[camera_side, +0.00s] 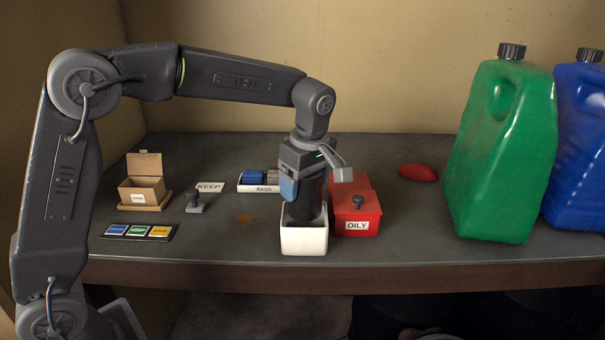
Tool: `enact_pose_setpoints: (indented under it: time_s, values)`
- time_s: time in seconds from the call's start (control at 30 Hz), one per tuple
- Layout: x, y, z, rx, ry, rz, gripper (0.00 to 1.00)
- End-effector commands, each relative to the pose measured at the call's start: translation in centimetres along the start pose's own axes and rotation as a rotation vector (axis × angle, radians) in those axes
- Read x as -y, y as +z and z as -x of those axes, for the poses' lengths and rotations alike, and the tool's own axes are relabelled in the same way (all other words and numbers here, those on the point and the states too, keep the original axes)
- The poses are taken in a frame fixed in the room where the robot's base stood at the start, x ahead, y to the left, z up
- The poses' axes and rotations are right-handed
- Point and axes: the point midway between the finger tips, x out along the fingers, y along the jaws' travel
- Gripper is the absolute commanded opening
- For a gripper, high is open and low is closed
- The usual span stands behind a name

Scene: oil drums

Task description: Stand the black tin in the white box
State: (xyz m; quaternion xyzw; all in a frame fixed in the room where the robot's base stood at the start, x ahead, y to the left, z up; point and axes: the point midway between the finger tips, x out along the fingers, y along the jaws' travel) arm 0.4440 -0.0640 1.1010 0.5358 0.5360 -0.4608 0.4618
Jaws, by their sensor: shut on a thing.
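The white box (304,241) stands near the front edge of the bench, open at the top. The black tin (308,205) is upright, with its lower part inside the white box and its upper part above the rim. My gripper (308,184) points down from above and is shut on the upper part of the tin. The tin's base is hidden by the box wall, so I cannot tell whether it touches the box floor.
A red box labelled OILY (358,210) stands close on the right of the white box. A RAGS tray (258,188) lies behind left. A cardboard box (142,188) and a label strip (138,232) are at left. A green can (500,150) and a blue can (580,150) stand at right.

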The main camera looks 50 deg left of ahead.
Motion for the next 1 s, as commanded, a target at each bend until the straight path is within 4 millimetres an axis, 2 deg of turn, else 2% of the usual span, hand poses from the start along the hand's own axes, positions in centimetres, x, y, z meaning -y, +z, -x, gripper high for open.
enact_pose_setpoints:
  time_s: [0.5,0.97,1.0]
  values:
    - [0.0,0.4,-3.0,0.0,0.001,-0.001,0.4]
    - [0.0,0.5,-3.5,0.0,0.002,0.0,0.4]
    - [0.0,0.5,-3.5,0.0,0.002,0.0,0.75]
